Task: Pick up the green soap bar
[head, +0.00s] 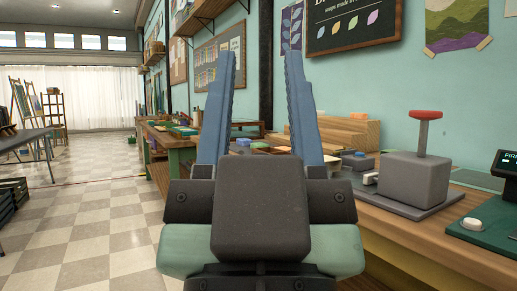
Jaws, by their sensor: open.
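My gripper (260,58) is open and empty, its two blue fingers pointing up and away with a wide gap between them. Through the gap, a small green block (260,146) shows on the bench beyond, beside a bluish-purple block (243,142). It may be the green soap bar, but it is too small to be sure. Its lower part is hidden by my gripper body. The gripper is well apart from it. Other green items (184,131) lie farther back on the bench, left of the left finger.
A wooden bench (400,222) runs along the right wall. The tiled floor (95,225) at left is mostly clear. A shelf (205,17) hangs above.

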